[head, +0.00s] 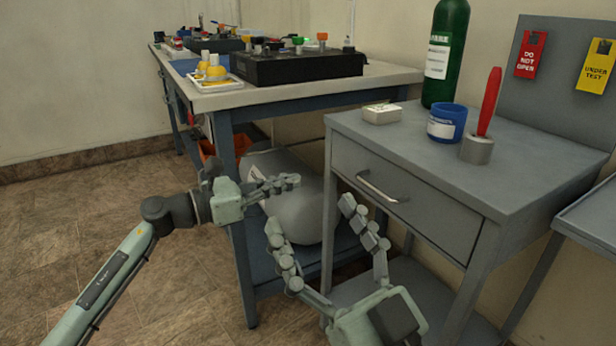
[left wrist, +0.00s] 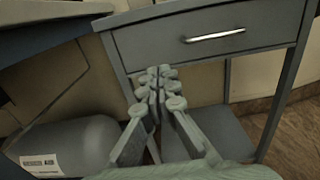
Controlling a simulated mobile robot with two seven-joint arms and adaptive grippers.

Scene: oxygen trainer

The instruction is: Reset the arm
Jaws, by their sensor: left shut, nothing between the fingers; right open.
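My left gripper (head: 284,183) is shut and empty. It hangs in the air in front of the blue-legged workbench and left of the grey drawer cabinet. In the left wrist view its closed fingers (left wrist: 160,80) point toward the cabinet's drawer front (left wrist: 215,38), apart from it as far as I can see. My right gripper (head: 312,215) is lower, near the cabinet's front left leg. Its fingers are spread wide with nothing between them. The drawer (head: 400,190) is closed, with a metal handle (head: 376,187).
On the cabinet top (head: 360,135) stand a green cylinder (head: 447,50), a blue cup (head: 447,123), a white box (head: 382,113) and a red-handled tool (head: 485,115). A black panel (head: 300,68) sits on the workbench (head: 225,100). A grey tank (head: 300,212) lies below. The floor at left is free.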

